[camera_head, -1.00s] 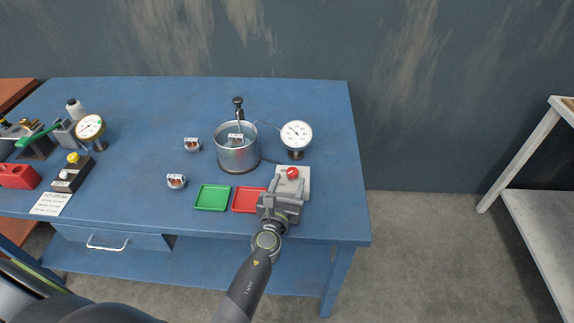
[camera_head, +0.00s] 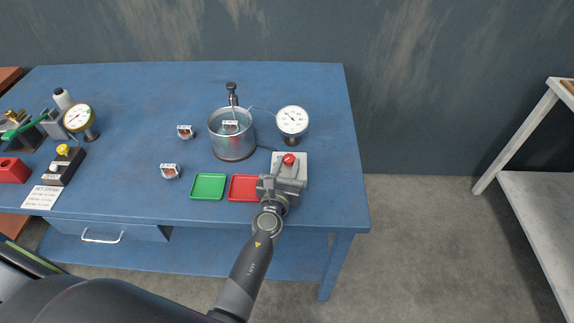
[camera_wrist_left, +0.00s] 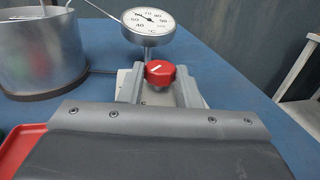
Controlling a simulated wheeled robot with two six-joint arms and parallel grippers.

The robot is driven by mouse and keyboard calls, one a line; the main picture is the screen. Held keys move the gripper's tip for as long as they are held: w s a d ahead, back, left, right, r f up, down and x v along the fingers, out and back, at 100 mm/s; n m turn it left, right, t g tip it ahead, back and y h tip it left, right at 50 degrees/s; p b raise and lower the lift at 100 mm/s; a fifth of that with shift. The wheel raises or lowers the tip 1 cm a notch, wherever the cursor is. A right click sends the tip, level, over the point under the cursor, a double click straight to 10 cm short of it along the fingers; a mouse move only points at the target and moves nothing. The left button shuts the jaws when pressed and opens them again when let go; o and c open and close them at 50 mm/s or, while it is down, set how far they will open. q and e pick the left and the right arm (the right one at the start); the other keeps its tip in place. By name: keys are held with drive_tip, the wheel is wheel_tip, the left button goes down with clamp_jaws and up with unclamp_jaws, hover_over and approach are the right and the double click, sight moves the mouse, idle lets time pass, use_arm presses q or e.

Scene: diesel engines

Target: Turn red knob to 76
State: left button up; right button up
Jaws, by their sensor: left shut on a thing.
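The red knob (camera_head: 289,159) sits on a pale control plate (camera_head: 302,171) near the right end of the blue table. A round white dial gauge (camera_head: 292,120) stands behind; in the wrist view the gauge (camera_wrist_left: 148,22) has a dark needle pointing to the upper left, exact reading too small to tell. My right gripper is not in view.
A metal pot (camera_head: 232,138) stands left of the knob, wired to the plate. A red tray (camera_head: 243,188) and a green tray (camera_head: 207,187) lie in front. Small metal parts (camera_head: 170,171) and another gauge (camera_head: 78,118) are farther left.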

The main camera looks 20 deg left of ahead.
use_arm(q)
drive_tip(key=shift+a+m+h, duration=0.15)
drive_tip(key=shift+m+h, duration=0.25)
drive_tip(key=shift+h, duration=0.1)
drive_tip(key=shift+a+m+h, duration=0.15)
drive_tip(key=shift+m+h, duration=0.35)
drive_tip(key=shift+h, duration=0.4)
drive_tip(key=h, duration=0.1)
drive_tip(key=m+h, duration=0.1)
drive_tip(key=m+h+b, duration=0.1)
drive_tip(key=shift+a+f+g+h, duration=0.1)
drive_tip(key=shift+a+g+h, duration=0.2)
drive_tip(key=shift+h, duration=0.1)
drive_tip(key=m+g+h+b, duration=0.1)
drive_tip(key=h, duration=0.1)
drive_tip(key=m+h+b, duration=0.2)
drive_tip(key=shift+w+a+f+g, duration=0.1)
drive_tip(key=shift+w+a+g, duration=0.1)
drive_tip(key=shift+g, duration=0.2)
drive_tip(key=shift+w+a+r+m+g+h+b, duration=0.1)
drive_tip(key=shift+r+m+g+h+b, duration=0.1)
drive_tip(key=shift+m+g+h+b, duration=0.85)
drive_tip(key=shift+h, duration=0.25)
drive_tip(key=o, duration=1)
